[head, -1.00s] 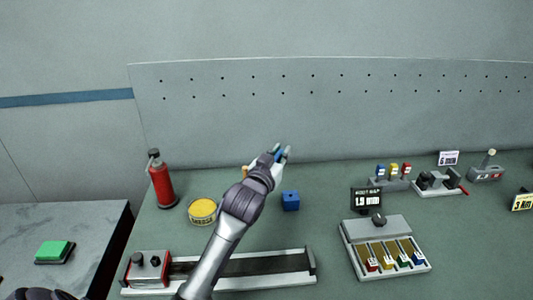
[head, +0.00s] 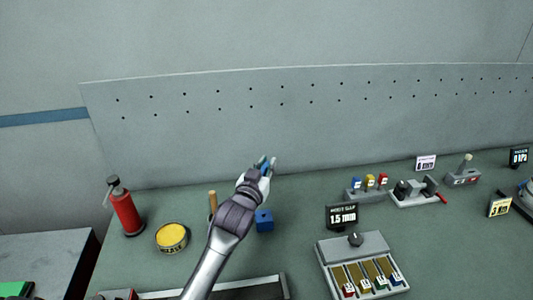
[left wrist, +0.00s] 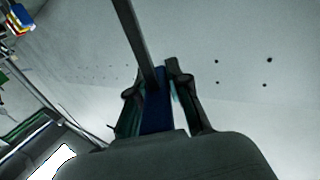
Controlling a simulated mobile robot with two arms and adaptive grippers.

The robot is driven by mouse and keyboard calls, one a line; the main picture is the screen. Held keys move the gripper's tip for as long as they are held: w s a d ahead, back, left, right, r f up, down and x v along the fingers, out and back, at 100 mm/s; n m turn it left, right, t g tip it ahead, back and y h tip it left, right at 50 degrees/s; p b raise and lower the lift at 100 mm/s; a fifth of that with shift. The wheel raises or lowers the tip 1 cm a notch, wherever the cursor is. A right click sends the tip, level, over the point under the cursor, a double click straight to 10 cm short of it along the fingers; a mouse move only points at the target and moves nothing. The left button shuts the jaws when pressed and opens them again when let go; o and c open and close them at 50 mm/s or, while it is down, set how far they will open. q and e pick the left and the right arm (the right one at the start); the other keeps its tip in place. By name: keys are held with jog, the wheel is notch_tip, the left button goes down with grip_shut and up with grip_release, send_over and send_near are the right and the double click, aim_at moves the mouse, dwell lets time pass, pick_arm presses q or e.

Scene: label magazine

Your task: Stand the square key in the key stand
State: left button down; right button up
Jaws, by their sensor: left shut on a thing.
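My left gripper (head: 266,164) is shut on the blue end of what looks like the square key (left wrist: 157,112). Its long grey bar sticks out past the fingertips in the left wrist view; in the head view the bar cannot be made out. The gripper is raised over the back of the bench, in front of the pegboard. A small blue block (head: 264,221) with a dark spot on it stands on the bench below the gripper. It may be the key stand, but I cannot be sure. My right gripper is not in view.
A red extinguisher-like bottle (head: 125,208) and a yellow tin (head: 172,238) stand left of my arm. A wooden handle (head: 212,200) stands upright just beside the arm. A grey label magazine (head: 352,248) and small fixtures (head: 417,190) are to the right. The pegboard (head: 330,125) rises behind.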

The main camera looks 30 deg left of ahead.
pick_arm(q)
jog(key=shift+s+d+p, duration=0.1)
jog(key=shift+s+p, duration=0.1)
jog(key=shift+p, duration=0.4)
jog(key=shift+f, duration=0.35)
notch_tip(320, 180, down, 6)
jog(key=b, duration=0.4)
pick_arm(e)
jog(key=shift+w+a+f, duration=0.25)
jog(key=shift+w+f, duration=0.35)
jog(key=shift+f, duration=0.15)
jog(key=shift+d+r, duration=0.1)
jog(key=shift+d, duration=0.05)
pick_arm(q)
jog(key=shift+p, duration=0.45)
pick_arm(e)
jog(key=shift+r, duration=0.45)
